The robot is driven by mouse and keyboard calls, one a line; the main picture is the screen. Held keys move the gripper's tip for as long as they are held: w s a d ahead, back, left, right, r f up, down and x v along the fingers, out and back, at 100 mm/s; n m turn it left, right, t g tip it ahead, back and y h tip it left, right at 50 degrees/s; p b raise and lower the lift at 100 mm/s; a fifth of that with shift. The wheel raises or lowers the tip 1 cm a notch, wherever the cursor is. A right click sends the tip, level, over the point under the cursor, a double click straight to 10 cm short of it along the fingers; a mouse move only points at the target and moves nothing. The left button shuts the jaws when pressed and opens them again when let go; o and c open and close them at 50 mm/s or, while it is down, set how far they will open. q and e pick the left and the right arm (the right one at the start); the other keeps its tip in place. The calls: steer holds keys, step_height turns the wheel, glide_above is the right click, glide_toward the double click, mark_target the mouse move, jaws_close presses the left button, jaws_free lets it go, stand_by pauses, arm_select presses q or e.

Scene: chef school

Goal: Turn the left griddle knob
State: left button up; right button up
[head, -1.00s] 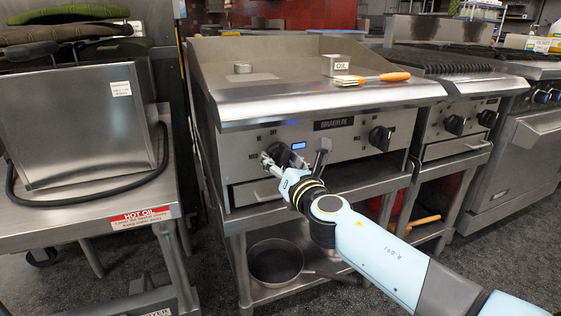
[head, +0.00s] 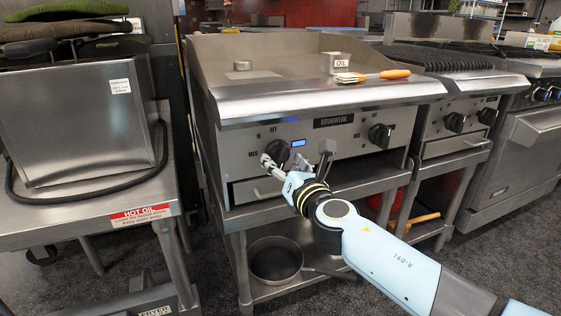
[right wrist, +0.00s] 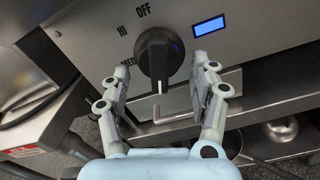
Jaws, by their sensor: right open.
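The left griddle knob (head: 277,151) is black and sits on the griddle's steel front panel, left of a small lit blue display (head: 298,143). In the right wrist view the knob (right wrist: 158,55) has its white pointer line facing downward, away from the OFF, HI and MED marks. My right gripper (head: 284,163) is open in front of and slightly below the knob. In the right wrist view its fingertips (right wrist: 161,70) stand apart on either side of the knob, with gaps visible. My left gripper is not in view.
A second black knob (head: 380,136) is on the right of the panel. A drawer handle (right wrist: 172,118) lies below the left knob. A spatula (head: 372,76) and an oil tin (head: 337,63) rest on the griddle. A pan (head: 275,260) sits on the lower shelf.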

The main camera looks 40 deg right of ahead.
steer(key=v, duration=1)
steer(key=shift+s+a, duration=0.1)
steer(key=shift+a, duration=0.05)
steer(key=s+d+f+m+g+p, duration=0.1)
steer(key=s+f+m+g+p, duration=0.15)
steer(key=s+f, duration=0.4)
steer(key=s+f+m+g+p, duration=0.1)
steer(key=s+f+m+g, duration=0.25)
steer(key=f, duration=0.65)
steer(key=s+d+f+m+g+p, duration=0.1)
steer(key=s+f+m+g+p, duration=0.2)
steer(key=f, duration=0.5)
steer(key=s+a+f+m+g+y, duration=0.1)
steer(key=s+f+m, duration=0.4)
steer(key=s, duration=0.6)
steer(key=s+a+f+m+g+y, duration=0.1)
steer(key=s+f+m+g, duration=0.3)
steer(key=s+m, duration=0.4)
steer(key=s+a+f+m+g+y, duration=0.1)
steer(key=s+f+m, duration=0.5)
steer(key=s, duration=0.8)
steer(key=shift+s+a+f+g+p, duration=0.2)
steer(key=shift+a+f+g+p, duration=0.25)
steer(key=shift+g, duration=0.65)
steer(key=shift+w+r+m, duration=0.1)
steer(key=shift+r+m, duration=0.1)
steer(key=shift+m, duration=0.3)
steer(key=shift+c, duration=0.2)
